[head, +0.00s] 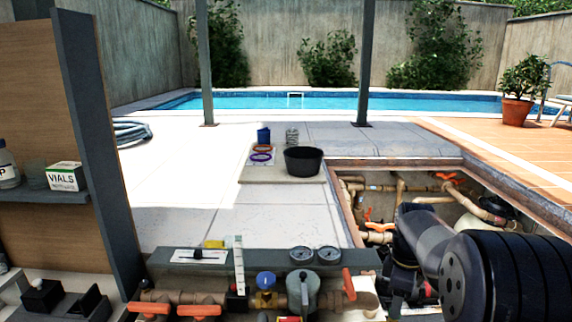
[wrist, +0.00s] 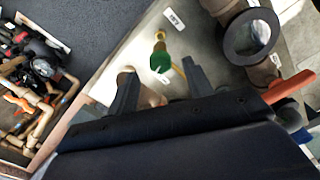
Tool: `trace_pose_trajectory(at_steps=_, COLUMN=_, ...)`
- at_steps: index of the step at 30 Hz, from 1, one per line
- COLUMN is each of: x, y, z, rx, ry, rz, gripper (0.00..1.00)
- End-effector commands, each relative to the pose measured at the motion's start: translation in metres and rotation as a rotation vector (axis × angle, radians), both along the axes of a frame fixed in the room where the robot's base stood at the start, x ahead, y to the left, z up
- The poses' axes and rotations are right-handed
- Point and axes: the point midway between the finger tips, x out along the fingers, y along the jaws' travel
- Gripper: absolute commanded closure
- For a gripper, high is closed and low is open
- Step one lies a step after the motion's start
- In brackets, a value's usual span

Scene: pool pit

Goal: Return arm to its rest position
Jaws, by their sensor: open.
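My arm (head: 440,250) reaches in from the lower right in the head view, bent over the open pipe pit. Its end is low, and I cannot make out the fingers there. In the wrist view my gripper (wrist: 158,82) has its two grey fingers spread apart with nothing held between them. Beyond the fingertips, a green fitting (wrist: 160,60) with a yellow loop sits against a pale panel (wrist: 120,60). I cannot tell how far it is from the fingers.
The pit (head: 385,185) holds pipes and orange-handled valves. A manifold with gauges (head: 302,256) and an orange handle (head: 349,284) stands in front. A black bowl (head: 303,162) sits on a pale slab. Shelving stands left. The paving between is clear.

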Motion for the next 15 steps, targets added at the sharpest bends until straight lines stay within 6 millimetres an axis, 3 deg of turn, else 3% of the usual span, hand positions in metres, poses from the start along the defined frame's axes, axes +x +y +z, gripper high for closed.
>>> trace_pose_trajectory(at_steps=12, x=0.001, y=0.000, z=0.084, rx=-0.001, ry=-0.005, rz=0.000, gripper=0.51)
trace_pose_trajectory(at_steps=15, x=-0.001, y=0.000, z=0.061, rx=0.002, ry=0.006, rz=0.000, gripper=0.51)
